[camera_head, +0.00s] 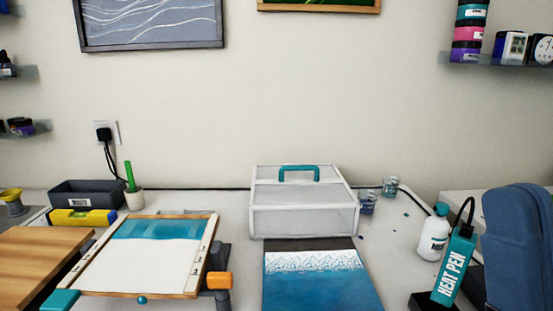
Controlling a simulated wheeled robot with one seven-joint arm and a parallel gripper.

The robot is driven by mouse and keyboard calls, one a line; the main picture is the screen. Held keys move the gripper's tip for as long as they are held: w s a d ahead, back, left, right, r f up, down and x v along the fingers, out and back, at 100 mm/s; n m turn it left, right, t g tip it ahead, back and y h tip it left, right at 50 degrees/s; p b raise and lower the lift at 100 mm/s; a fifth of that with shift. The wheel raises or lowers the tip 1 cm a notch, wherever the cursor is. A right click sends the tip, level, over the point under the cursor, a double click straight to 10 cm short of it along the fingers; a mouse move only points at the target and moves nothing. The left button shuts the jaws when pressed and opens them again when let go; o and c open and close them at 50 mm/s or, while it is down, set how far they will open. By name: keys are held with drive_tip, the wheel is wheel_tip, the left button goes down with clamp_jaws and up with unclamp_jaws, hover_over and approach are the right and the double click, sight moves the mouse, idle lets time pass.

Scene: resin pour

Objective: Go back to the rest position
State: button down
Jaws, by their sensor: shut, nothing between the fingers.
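My gripper is not in view, and no part of my arm can be made out for sure. A framed board (130,262) lies at the left of the worktable, with a teal band across the far part of its white surface. A blue panel with a white speckled band (318,288) lies flat at the front middle. A clear box with a teal handle (303,212) stands closed just behind it. A teal heat pen (455,265) stands tilted at the right, beside a white bottle (433,233).
A grey bin (87,194), a yellow level (82,217) and a small cup with a green stick (133,198) stand at the back left. Small glass cups (367,203) stand right of the box. A large dark blue object (515,245) fills the right edge. Table space right of the box is mostly clear.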

drive_tip(key=s+d+f+m+g+h, duration=0.2)
drive_tip(key=s+f+m+g+h, duration=0.1)
drive_tip(key=f+m+h, duration=0.5)
drive_tip(key=s+d+f+m+g+h, duration=0.1)
drive_tip(key=s+f+m+g+h, duration=0.2)
drive_tip(key=f+h, duration=0.5)
drive_tip(key=s+d+f+n+g+y, duration=0.1)
drive_tip(key=s+d+f+g, duration=0.1)
drive_tip(key=s+f+g, duration=0.2)
drive_tip(key=s+d+f+n+g+y, duration=0.1)
drive_tip(key=s+d+f+g+y, duration=0.1)
drive_tip(key=s+f, duration=0.7)
drive_tip(key=shift+s+d+f+g, duration=0.3)
drive_tip(key=shift+s+g, duration=0.2)
drive_tip(key=shift+g, duration=0.4)
